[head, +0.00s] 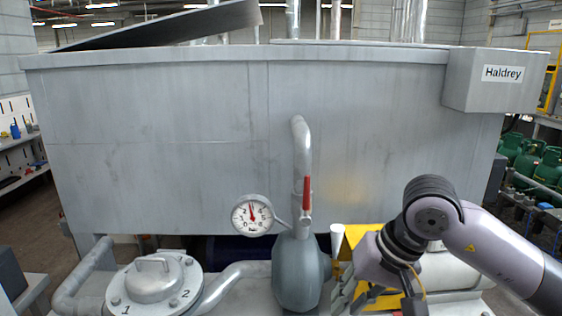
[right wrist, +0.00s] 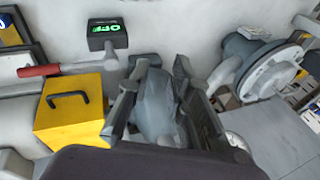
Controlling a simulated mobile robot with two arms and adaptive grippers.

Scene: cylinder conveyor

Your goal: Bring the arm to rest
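My right arm comes in from the right in the head view, with its gripper (head: 352,296) low down, beside the grey bulb-shaped vessel (head: 300,272) and in front of a yellow box (head: 358,240). In the right wrist view the gripper (right wrist: 160,68) has its fingers spread apart. The grey shape seen between them looks like part of the plant behind; I see nothing held. The bottom edge of the head view cuts off part of the gripper. My left gripper is not in view.
A large grey tank (head: 160,150) fills the back. In front are a red-handled valve (head: 306,194), a gauge (head: 252,214) and a bolted lid (head: 155,277). The right wrist view shows a yellow box (right wrist: 72,112) and a display reading OFF (right wrist: 108,36).

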